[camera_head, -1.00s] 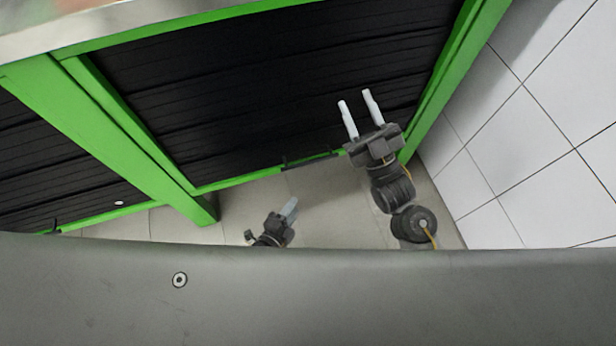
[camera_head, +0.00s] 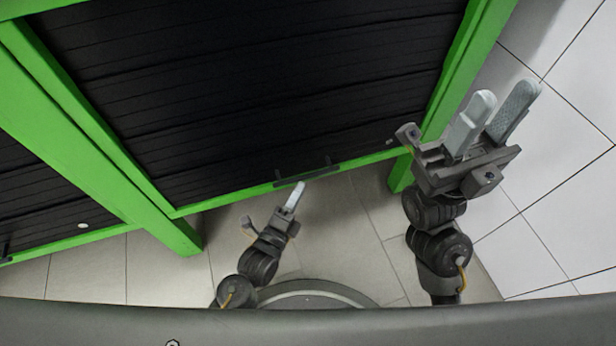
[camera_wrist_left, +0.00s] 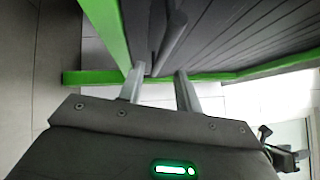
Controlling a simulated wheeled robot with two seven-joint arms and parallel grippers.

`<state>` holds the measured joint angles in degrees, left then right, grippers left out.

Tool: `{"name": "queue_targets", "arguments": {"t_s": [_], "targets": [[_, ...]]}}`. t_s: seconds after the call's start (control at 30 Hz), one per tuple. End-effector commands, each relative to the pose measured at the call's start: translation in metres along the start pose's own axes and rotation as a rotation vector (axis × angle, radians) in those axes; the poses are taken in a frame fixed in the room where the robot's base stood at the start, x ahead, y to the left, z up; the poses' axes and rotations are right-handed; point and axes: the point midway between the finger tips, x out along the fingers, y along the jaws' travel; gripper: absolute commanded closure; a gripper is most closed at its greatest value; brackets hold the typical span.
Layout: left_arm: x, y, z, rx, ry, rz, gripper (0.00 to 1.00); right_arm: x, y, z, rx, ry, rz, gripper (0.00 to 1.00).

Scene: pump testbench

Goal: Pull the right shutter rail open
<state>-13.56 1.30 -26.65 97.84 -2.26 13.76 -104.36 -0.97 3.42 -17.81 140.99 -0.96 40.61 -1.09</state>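The right shutter (camera_head: 250,90) is a black ribbed panel in a green frame, with a dark bar handle (camera_head: 310,174) along its lower edge. My left gripper (camera_head: 297,190) is at the handle, its fingertips overlapping the bar's lower side in the head view. In the left wrist view, its two fingers (camera_wrist_left: 160,88) are apart, with the dark handle (camera_wrist_left: 170,42) just beyond and between them. I cannot tell whether they touch it. My right gripper (camera_head: 502,112) is open and empty, raised at the right beside the frame's green post.
A green post (camera_head: 75,125) separates this shutter from a left black shutter (camera_head: 45,190). A white tiled surface (camera_head: 560,130) lies on the right. Grey floor tiles (camera_head: 345,225) are clear below the frame.

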Motion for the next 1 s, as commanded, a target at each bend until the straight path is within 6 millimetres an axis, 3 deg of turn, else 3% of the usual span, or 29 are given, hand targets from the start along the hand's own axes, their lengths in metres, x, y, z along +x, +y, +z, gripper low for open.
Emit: {"name": "queue_targets", "arguments": {"t_s": [0.1, 0.3, 0.73, 1.0], "targets": [[0.023, 0.002, -0.001, -0.001, -0.001, -0.004, 0.66, 0.000, -0.003, 0.000, 0.010, 0.025, -0.008, 0.64], [0.050, 0.002, 0.000, -0.002, -0.001, -0.001, 0.66, 0.004, -0.009, 0.000, 0.029, 0.052, -0.019, 0.64], [0.061, 0.000, 0.000, -0.002, 0.000, 0.001, 0.66, 0.008, -0.011, 0.000, 0.036, 0.059, -0.025, 0.64], [0.061, 0.000, 0.000, -0.001, 0.000, 0.001, 0.99, 0.008, -0.011, 0.000, 0.036, 0.061, -0.024, 0.64]]}}
